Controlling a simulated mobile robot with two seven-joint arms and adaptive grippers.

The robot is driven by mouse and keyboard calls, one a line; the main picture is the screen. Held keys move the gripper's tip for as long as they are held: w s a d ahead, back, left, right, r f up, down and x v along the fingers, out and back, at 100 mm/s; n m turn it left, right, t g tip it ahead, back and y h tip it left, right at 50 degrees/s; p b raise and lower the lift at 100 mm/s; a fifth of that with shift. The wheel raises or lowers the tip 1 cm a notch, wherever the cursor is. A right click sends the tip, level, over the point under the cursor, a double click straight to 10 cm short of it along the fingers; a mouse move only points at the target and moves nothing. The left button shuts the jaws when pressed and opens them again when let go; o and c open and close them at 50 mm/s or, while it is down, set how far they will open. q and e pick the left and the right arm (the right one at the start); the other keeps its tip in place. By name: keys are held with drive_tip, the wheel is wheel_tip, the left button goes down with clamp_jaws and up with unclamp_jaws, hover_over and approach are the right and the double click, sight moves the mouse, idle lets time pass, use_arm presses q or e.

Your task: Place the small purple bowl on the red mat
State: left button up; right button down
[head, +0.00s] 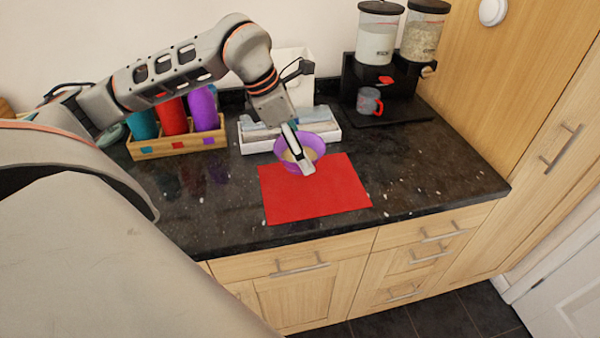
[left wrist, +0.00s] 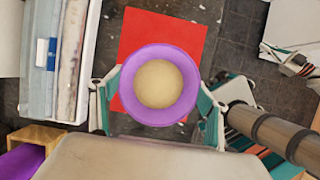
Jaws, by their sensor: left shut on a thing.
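The small purple bowl (head: 316,144) is at the back edge of the red mat (head: 325,195), partly overlapping it in the head view. Its inside looks cream coloured. My left gripper (head: 299,158) is shut on the bowl, reaching down from above. In the left wrist view the bowl (left wrist: 186,92) sits between the two fingers of my left gripper (left wrist: 155,100), with the red mat (left wrist: 165,28) beyond and below it. I cannot tell whether the bowl touches the mat or hangs just above it.
A white tray (head: 247,146) stands just behind the bowl. A wooden caddy (head: 180,147) with coloured cups stands left. A cereal dispenser (head: 380,75) and a grey mug with a red handle (head: 369,101) are at the back right. The dark counter (head: 430,170) right of the mat is clear.

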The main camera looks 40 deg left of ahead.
use_arm(q)
drive_tip(key=shift+f, duration=3.7)
drive_tip(key=o, duration=1.4)
drive_tip(key=shift+f, duration=0.15)
drive_tip(key=shift+r, duration=0.2)
drive_tip(key=v, duration=1.2)
drive_tip(key=shift+b, duration=0.35)
drive_tip(key=shift+d+f, duration=0.1)
drive_tip(key=shift+f, duration=0.05)
